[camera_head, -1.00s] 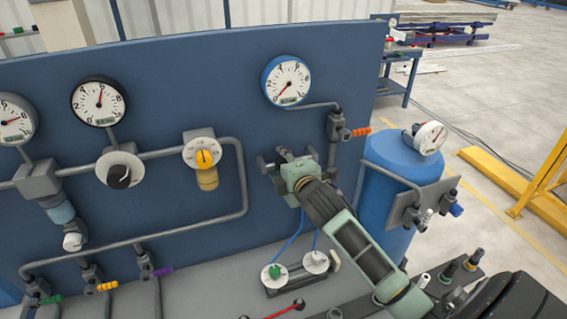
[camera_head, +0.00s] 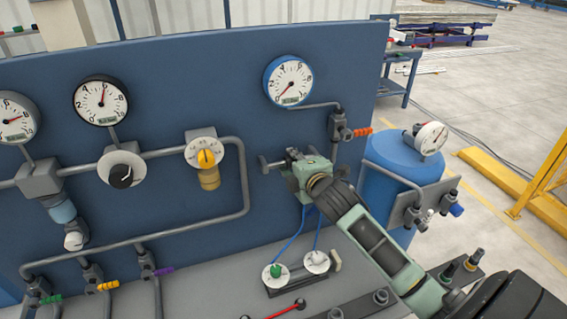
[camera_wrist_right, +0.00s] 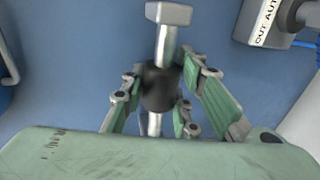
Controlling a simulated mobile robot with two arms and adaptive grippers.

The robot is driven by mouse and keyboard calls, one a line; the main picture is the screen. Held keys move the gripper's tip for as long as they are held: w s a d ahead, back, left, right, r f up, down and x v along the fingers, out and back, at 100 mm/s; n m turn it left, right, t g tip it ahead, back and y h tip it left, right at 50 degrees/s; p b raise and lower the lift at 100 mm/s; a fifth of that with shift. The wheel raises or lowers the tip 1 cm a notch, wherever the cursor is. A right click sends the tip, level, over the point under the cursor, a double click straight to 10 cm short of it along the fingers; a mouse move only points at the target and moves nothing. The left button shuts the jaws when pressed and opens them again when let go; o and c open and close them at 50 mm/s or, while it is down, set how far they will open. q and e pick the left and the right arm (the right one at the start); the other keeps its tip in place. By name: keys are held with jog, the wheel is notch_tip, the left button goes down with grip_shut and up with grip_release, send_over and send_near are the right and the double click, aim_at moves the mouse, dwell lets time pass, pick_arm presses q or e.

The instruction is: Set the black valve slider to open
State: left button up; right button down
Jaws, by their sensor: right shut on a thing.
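The black valve slider (camera_wrist_right: 160,88) is a dark cylinder on a silver rod (camera_wrist_right: 167,45) with a grey end block (camera_wrist_right: 168,14), in the right wrist view. My right gripper (camera_head: 296,160) is shut on the slider, its green fingers on either side of it. In the head view the gripper hides the slider against the blue panel, and the rod's left end block (camera_head: 265,164) shows to the left of it. My left gripper is not in view.
A blue-rimmed gauge (camera_head: 289,80) is above the gripper, and a valve with an orange handle (camera_head: 361,132) is to its upper right. A blue tank (camera_head: 392,158) stands right of the panel. A yellow knob (camera_head: 206,158) is left on the pipework.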

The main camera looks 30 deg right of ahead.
jog(key=shift+s+d+f, duration=0.1)
jog(key=shift+s+d, duration=0.1)
jog(key=shift+d, duration=0.6)
jog(key=shift+a, duration=0.1)
jog(key=c, duration=1.7)
grip_release()
jog(key=shift+c, duration=0.2)
jog(key=o, duration=0.4)
jog(key=shift+s+d, duration=0.15)
jog(key=shift+d, duration=0.05)
jog(key=shift+a, duration=0.1)
jog(key=shift+a, duration=0.1)
jog(key=shift+s+a+r, duration=0.1)
jog(key=shift+s+r, duration=0.1)
jog(key=v, duration=1.1)
jog(key=shift+s, duration=0.25)
